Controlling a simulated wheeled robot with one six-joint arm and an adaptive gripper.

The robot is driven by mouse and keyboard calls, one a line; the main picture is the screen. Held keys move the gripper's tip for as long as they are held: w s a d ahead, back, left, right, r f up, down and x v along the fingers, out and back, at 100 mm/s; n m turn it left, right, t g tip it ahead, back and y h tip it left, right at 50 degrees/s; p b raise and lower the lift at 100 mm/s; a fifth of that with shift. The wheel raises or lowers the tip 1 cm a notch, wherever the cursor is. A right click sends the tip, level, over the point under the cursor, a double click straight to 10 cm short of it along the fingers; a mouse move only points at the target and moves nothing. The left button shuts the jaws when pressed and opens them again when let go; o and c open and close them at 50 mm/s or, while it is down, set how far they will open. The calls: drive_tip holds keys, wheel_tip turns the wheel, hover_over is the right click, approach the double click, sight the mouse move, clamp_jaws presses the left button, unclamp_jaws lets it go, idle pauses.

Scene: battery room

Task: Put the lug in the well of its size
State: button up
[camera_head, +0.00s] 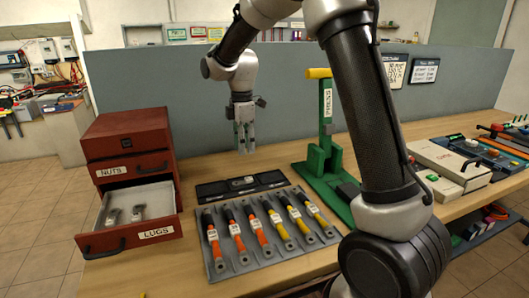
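My gripper (243,148) hangs pointing down above the bench, behind a dark flat tray (210,190). Its fingers look close together, but they are too small to tell whether they are open or shut; no held thing shows. The dark tray seems to have recesses, and a small pale piece (242,183) lies at its middle; I cannot tell if it is a lug. The open drawer labelled LUGS (101,241) holds two grey metal lugs, a left one (113,216) and a right one (138,212), lying apart on its pale floor.
A green press (325,150) with a yellow handle stands right of my gripper. The red cabinet (125,135) has a shut NUTS drawer. A grey partition stands behind.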

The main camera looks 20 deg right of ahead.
drive_tip(key=s+d+r+m+t, duration=0.2)
drive_tip(key=s+d+r+m, duration=0.65)
drive_tip(key=s+r, duration=0.35)
drive_tip(key=s+d+f+m+t, duration=0.1)
drive_tip(key=s+d+m, duration=0.2)
drive_tip(key=s, duration=0.7)
drive_tip(key=s+d+m+t, duration=0.1)
drive_tip(key=s+d+m, duration=0.2)
drive_tip(key=s+m, duration=0.3)
drive_tip(key=s, duration=0.4)
drive_tip(key=shift+d+f, duration=0.2)
drive_tip(key=shift+f, duration=0.15)
drive_tip(key=shift+m, duration=0.25)
drive_tip(key=shift+c, duration=0.4)
